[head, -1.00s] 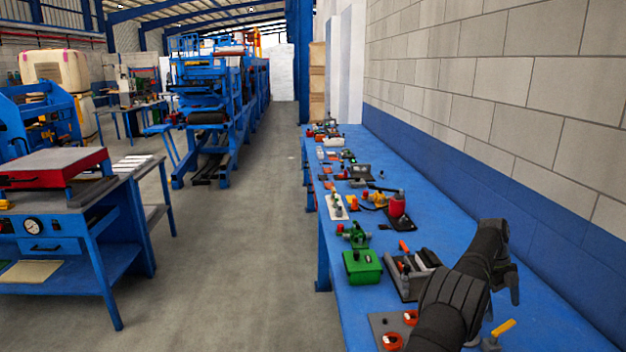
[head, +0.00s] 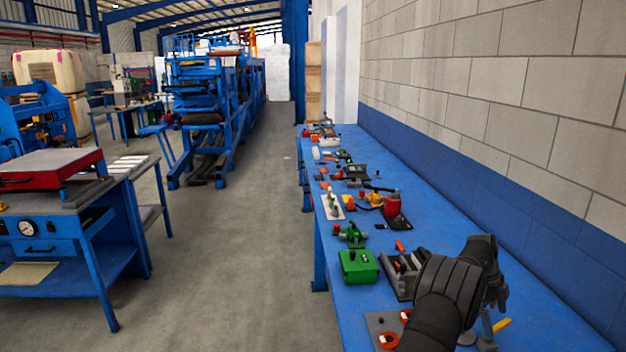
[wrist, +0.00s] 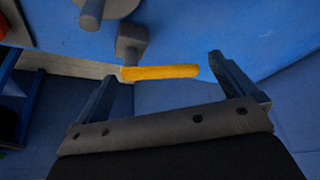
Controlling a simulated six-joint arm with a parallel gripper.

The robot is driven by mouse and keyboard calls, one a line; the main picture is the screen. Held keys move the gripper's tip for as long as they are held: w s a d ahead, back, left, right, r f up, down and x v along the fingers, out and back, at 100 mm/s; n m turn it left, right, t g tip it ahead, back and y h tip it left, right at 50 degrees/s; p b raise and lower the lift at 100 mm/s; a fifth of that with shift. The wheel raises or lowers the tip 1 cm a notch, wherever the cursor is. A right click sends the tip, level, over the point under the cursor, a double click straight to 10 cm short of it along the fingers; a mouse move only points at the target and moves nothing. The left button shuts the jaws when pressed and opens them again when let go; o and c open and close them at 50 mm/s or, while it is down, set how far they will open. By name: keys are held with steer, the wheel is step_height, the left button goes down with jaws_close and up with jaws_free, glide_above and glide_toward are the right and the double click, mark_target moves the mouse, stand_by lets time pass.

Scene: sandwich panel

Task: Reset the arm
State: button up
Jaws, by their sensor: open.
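My gripper (wrist: 162,88) is open in the wrist view, with its two dark fingers spread apart and nothing between them. A yellow handle (wrist: 160,71) on a grey mount lies just beyond the fingertips, apart from them as far as I can tell. In the head view my dark arm reaches in from the lower right, above the blue bench (head: 545,318). The yellow handle (head: 502,324) shows to the right of a grey lever there. My fingertips are partly hidden by my own wrist in the head view.
On the bench stand a green box (head: 358,266), a red cylinder (head: 392,204), a grey plate with red knobs (head: 388,340) and several smaller devices. A block wall (head: 540,110) runs along the right. Open floor (head: 240,270) lies left of the bench.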

steer(key=a+n+t, duration=0.1)
steer(key=n, duration=0.2)
steer(key=a+n+t+h, duration=0.1)
steer(key=n, duration=0.3)
steer(key=a+n+t, duration=0.1)
steer(key=n, duration=0.2)
steer(key=shift+w+a+n+t+h, duration=0.25)
steer(key=shift+n+t+h, duration=0.05)
steer(key=shift+n, duration=0.1)
steer(key=n, duration=0.1)
steer(key=n+t, duration=0.1)
steer(key=a+n, duration=0.1)
steer(key=shift+s+r+n+t, duration=0.1)
steer(key=shift+s+n+t, duration=0.2)
steer(key=shift+n, duration=0.1)
steer(key=shift+v, duration=2.95)
steer(key=shift+a, duration=0.1)
